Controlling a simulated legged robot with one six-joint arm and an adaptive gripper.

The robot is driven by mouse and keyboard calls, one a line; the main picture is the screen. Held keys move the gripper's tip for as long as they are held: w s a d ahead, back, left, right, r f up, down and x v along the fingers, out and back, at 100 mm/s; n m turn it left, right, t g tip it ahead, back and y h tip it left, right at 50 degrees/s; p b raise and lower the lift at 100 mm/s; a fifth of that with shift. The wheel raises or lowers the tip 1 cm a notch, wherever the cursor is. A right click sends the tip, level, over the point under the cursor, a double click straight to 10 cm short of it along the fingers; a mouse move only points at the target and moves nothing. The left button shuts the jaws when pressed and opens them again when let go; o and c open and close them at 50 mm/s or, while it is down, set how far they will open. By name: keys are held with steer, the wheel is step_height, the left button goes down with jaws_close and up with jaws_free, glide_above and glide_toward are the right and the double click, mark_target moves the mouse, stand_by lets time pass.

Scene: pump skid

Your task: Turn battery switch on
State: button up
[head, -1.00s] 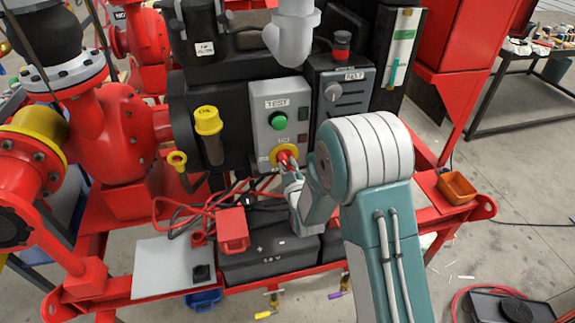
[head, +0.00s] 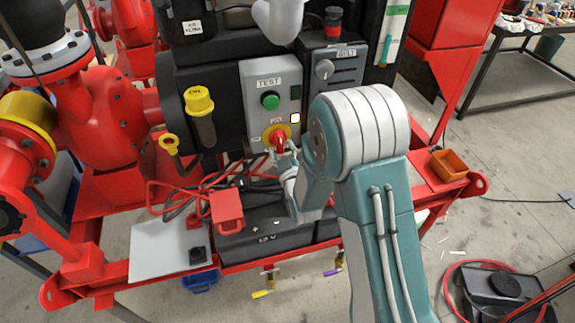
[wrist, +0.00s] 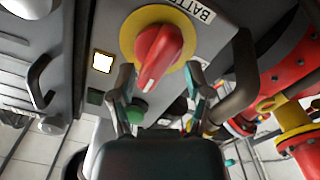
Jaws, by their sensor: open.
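The battery switch is a red rotary knob (head: 279,142) on a round yellow plate, low on the grey panel (head: 256,104) in the head view. In the wrist view the red knob (wrist: 158,55) shows large, with a white line on its grip, beside a label that reads "BATT" in part. No clear grip on the knob shows. In the head view my gripper (head: 284,155) is small and just below the knob, partly hidden by my arm.
A green TEST button (head: 270,101) sits above the switch, and a lit white square lamp (head: 295,118) is to its upper right. A black battery (head: 262,238) with red cables is below. A yellow-capped filler (head: 200,103) stands to the left.

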steer(key=v, duration=0.9)
steer(key=shift+s, duration=0.4)
steer(key=shift+w+d+r, duration=0.1)
steer(key=s+d+r+m+g+h, duration=0.35)
steer(key=d+r+m+g, duration=0.2)
steer(key=d+r, duration=0.4)
steer(key=s+d+r+m+g, duration=0.2)
steer(key=s+r+g, duration=0.1)
steer(key=s, duration=0.6)
steer(key=s+d+r+m+g+h, duration=0.1)
steer(key=s+d+r+g, duration=0.1)
steer(key=s, duration=0.8)
step_height(320, 180, up, 3)
steer(key=shift+s+f+m+g, duration=0.15)
steer(key=shift+s+m+g, duration=0.2)
steer(key=shift+g, duration=0.3)
